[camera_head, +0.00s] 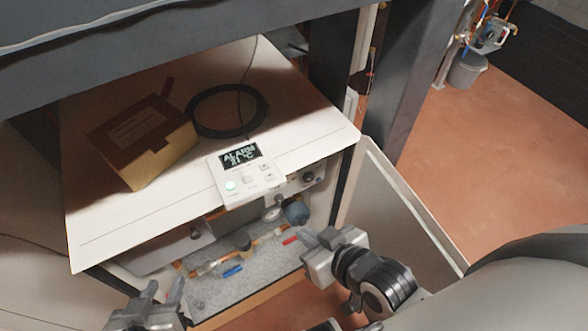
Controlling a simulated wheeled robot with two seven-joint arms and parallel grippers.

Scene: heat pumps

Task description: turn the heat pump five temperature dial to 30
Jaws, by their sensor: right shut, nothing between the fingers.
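The heat pump (90,215) is a white cabinet with an open lower front. A white control unit (238,193) lies at the front edge of its top, and its small dark display (240,155) reads "ALARM" with a blurred temperature in °C below. A dark round knob (308,177) shows under the top edge; I cannot tell whether it is the temperature dial. My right gripper (314,236) is shut and empty in front of the open front, apart from the knob. My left gripper (164,288) is open and empty at the bottom left.
A brown and yellow box (150,160) and a black ring (228,110) lie on the cabinet top. Pipes and a blue-grey round part (296,212) sit inside the opening. A white panel (392,215) stands at the right.

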